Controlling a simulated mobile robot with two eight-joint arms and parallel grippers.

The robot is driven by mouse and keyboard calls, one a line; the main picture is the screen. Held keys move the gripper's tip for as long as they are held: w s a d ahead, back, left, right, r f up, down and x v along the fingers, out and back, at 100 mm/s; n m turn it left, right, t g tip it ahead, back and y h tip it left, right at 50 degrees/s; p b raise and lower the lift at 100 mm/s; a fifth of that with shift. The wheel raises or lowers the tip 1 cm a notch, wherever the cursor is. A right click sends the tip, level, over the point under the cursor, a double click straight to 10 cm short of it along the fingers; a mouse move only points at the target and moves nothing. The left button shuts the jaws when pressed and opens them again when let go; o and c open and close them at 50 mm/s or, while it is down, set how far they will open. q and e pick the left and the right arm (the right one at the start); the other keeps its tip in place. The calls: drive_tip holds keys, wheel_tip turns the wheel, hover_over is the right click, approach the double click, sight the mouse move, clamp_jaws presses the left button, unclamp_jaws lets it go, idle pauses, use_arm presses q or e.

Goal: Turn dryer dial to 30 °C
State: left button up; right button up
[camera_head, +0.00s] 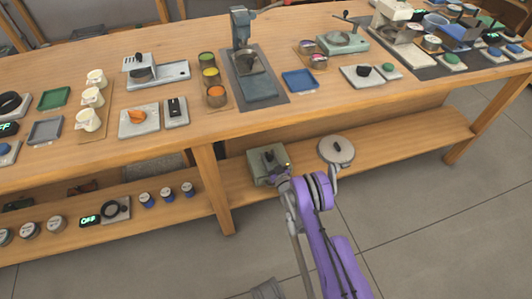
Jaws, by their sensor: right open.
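A grey-green box (257,177) with a dark dial (268,156) on its top sits on the lower shelf. No temperature marks are readable on the dial at this size. My right gripper (286,168), on the purple arm, is at the box's right side, close to the dial. Its jaws are open and nothing shows between them. I cannot tell whether a finger touches the box. Another dark round dial (116,209) stands farther left on the shelf, beside a display (90,221) reading OFF. Which one is the dryer dial cannot be told. My left gripper is not in view.
A round grey lid-like disc (336,150) with a black knob lies right of the box. Several small blue-based jars (167,194) stand left on the lower shelf (222,192). The wooden tabletop (224,125) above is crowded with equipment. A table leg (212,185) stands left of the box.

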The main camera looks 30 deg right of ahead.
clamp_jaws()
drive_tip(key=shift+m+h+b, duration=0.6)
drive_tip(key=shift+h+b, duration=0.05)
drive_tip(key=shift+h, duration=0.25)
idle(0.4)
unclamp_jaws()
drive_tip(key=shift+s, duration=0.15)
